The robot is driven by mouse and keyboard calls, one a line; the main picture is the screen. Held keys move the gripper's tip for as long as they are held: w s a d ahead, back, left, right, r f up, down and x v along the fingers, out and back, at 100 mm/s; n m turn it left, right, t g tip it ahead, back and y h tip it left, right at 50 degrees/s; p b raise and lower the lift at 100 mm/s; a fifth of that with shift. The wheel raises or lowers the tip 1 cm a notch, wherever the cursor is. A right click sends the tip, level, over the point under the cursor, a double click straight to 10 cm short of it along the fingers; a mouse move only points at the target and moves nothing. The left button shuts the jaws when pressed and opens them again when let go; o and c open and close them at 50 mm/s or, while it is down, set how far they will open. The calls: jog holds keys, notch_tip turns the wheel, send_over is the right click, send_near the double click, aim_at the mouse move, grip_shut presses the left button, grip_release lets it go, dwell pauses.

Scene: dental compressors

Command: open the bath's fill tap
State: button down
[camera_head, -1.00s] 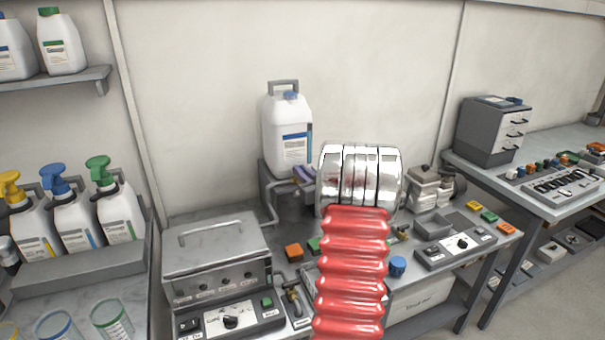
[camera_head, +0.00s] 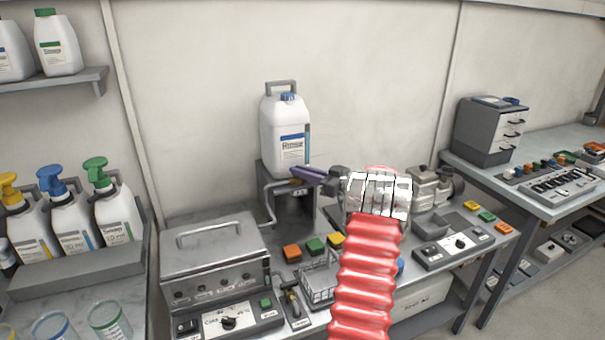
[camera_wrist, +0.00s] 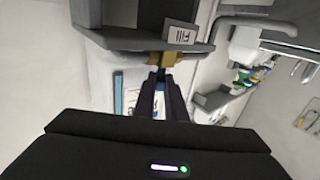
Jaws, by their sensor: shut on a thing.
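The fill tap is a small brass piece (camera_wrist: 165,60) under a grey shelf edge with a "Fill" label (camera_wrist: 180,34) in the wrist view. In the head view its brass (camera_head: 295,181) shows at the stand below the white Rinse jug (camera_head: 284,140). My gripper (camera_wrist: 164,78) has its dark purple fingers close together on the brass tap. In the head view the fingers (camera_head: 300,172) reach left from my arm to the stand. The fingers hide part of the tap, and its handle angle is unclear.
A grey lidded bath unit (camera_head: 215,265) with a dial stands at left front. A wire basket (camera_head: 318,282) and a brass valve (camera_head: 291,297) stand beside it.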

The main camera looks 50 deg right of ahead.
jog(key=shift+d+n+y, duration=0.2)
jog(key=shift+n+y, duration=0.4)
jog(key=shift+y, duration=0.3)
jog(key=shift+w+d+n+g+y, duration=0.1)
jog(key=shift+n+g+y, duration=0.45)
jog(key=shift+n+y, duration=0.5)
jog(key=shift+d+n+g+y, duration=0.1)
jog(key=shift+n+g+y, duration=0.5)
jog(key=shift+y, duration=0.85)
jog(key=c, duration=1.8)
grip_release()
jog(key=v, duration=0.7)
jog(key=shift+s, duration=0.2)
jog(key=shift+d, duration=0.1)
